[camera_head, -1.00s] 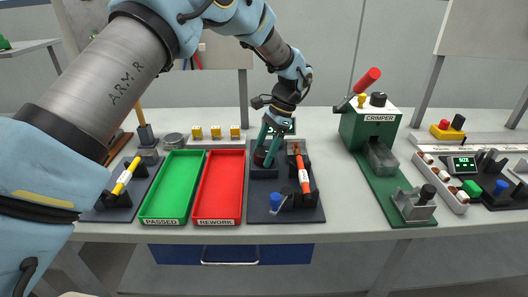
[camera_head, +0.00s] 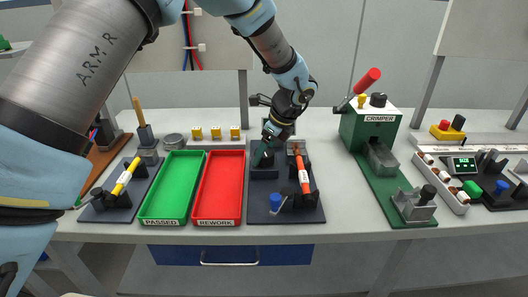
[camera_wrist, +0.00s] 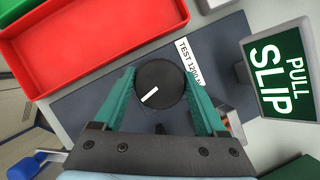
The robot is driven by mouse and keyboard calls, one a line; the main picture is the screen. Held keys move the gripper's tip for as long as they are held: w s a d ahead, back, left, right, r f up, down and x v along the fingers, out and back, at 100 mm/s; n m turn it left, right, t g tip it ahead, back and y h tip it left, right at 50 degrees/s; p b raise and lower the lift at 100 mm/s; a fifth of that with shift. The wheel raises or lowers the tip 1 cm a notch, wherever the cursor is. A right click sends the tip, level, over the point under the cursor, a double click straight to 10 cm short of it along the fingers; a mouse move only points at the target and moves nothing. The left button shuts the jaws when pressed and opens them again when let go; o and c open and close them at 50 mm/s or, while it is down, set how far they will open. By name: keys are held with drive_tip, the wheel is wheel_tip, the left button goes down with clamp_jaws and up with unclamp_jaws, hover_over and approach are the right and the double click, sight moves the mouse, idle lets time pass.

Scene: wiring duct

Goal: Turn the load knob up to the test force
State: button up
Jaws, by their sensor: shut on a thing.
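The load knob (camera_wrist: 172,76) is a round dark knob with a white pointer line, seen from above in the wrist view. The pointer slants between lower left and upper right. My gripper (camera_wrist: 160,84) has its two teal fingers closed on opposite sides of the knob. In the head view my gripper (camera_head: 266,151) is at the back left of the dark test fixture (camera_head: 296,213) and hides the knob. The green display (camera_wrist: 283,80) reads "PULL SLIP".
An orange piece (camera_head: 302,172) with a white tag lies across the fixture's holders. A blue-topped lever (camera_head: 275,201) is at its front. The red REWORK tray (camera_head: 218,221) and green PASSED tray (camera_head: 164,221) lie left. The green crimper (camera_head: 369,130) stands right, with clear table between.

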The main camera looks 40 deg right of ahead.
drive_tip(key=shift+d+m+h, duration=0.1)
drive_tip(key=shift+m+h, duration=0.6)
drive_tip(key=shift+m, duration=1)
drive_tip(key=o, duration=1.3)
drive_tip(key=b+v, duration=0.2)
drive_tip(key=v, duration=0.8)
drive_tip(key=shift+s+r, duration=0.25)
drive_tip(key=shift+r, duration=0.1)
